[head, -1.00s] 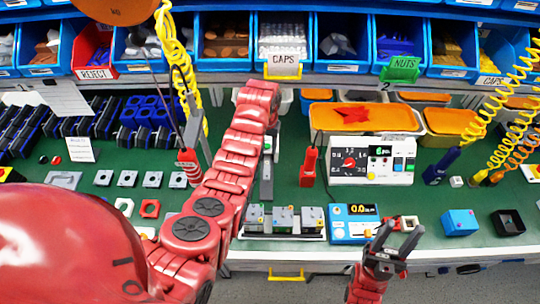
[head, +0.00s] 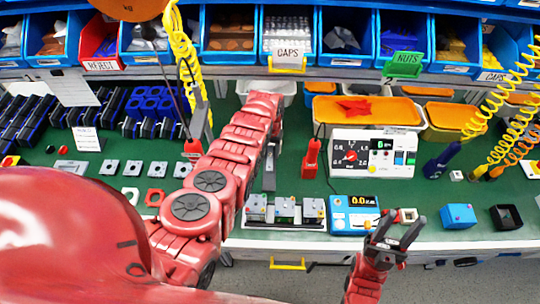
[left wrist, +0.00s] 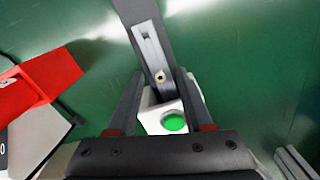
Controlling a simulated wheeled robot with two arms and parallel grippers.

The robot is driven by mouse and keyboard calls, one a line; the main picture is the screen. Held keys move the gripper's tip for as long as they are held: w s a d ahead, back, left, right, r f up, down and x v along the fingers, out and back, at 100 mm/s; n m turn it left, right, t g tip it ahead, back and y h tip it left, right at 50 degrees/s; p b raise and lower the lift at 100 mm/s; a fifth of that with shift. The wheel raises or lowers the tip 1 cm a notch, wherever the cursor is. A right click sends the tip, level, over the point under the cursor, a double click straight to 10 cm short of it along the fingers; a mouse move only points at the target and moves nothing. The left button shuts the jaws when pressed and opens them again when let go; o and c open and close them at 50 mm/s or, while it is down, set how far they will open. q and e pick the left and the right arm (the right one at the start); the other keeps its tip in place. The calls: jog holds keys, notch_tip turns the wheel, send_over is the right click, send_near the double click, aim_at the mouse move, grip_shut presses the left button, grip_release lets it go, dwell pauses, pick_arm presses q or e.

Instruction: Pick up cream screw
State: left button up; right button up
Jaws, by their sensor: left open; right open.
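A small cream screw (left wrist: 160,76) shows in the left wrist view, standing on a grey metal bar (left wrist: 149,45). My left gripper (left wrist: 160,84) is open, with one dark finger on either side of the bar's end and the screw seen between the fingertips. I cannot tell how far above the screw the tips are. My right gripper (head: 402,224) is open and empty at the bench's front edge.
A white box with a green button (left wrist: 174,123) sits below the bar's end. A red block (left wrist: 45,82) stands to the left. In the head view, a white instrument panel (head: 372,154) and blue meter (head: 354,213) stand right of the arm. Blue bins line the back.

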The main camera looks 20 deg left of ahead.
dwell(0.3)
pick_arm(q)
jog(key=shift+f, duration=0.1)
grip_shut()
jog(key=shift+w, duration=0.1)
